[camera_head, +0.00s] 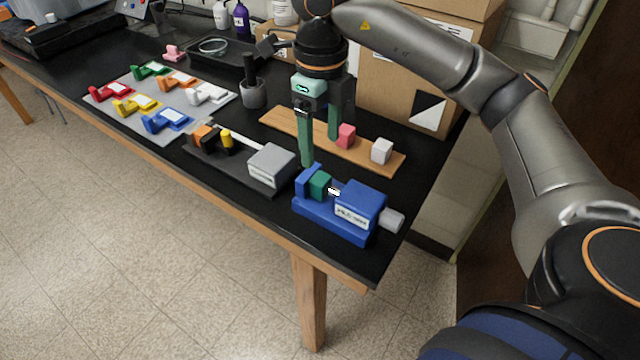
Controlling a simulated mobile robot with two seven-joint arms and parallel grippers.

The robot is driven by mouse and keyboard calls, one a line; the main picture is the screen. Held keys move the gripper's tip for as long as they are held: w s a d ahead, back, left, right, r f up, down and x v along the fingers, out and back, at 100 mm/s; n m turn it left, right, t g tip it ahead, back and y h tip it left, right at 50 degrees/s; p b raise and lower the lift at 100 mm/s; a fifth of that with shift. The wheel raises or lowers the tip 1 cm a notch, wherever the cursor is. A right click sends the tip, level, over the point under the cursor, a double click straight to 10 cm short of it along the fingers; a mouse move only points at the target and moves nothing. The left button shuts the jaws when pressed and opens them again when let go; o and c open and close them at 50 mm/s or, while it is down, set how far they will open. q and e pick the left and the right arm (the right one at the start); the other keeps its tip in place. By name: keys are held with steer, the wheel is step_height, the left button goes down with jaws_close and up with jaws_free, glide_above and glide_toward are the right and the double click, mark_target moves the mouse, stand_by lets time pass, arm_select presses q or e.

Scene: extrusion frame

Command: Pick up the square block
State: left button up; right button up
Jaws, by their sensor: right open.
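Two small blocks stand on a wooden board (281,124) on the black table: a pinkish-red block (346,136) and a white, roughly cube-shaped block (381,151) to its right. I cannot tell which one is meant by the square block. My right gripper (320,151) points down with its two green fingers spread and nothing between them. Its fingers overlap the board in the picture, just left of the red block; the white block is farther right. Whether a finger touches the red block is unclear. My left gripper is not in view.
A blue vise (361,206) with a green block (320,186) in its jaws stands near the front edge. A grey-and-black device (271,166) is left of it. Cardboard boxes (392,85) stand behind the board. Colored clamp-like parts lie on a grey mat (132,115) at left.

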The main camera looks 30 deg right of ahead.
mark_target(320, 178)
step_height(320, 178, down, 5)
steer(key=shift+r+b, duration=0.15)
steer(key=shift+b, duration=0.2)
steer(key=shift+w+f+p, duration=0.15)
steer(key=shift+f+p, duration=0.2)
steer(key=shift+f, duration=2.3)
jaws_close()
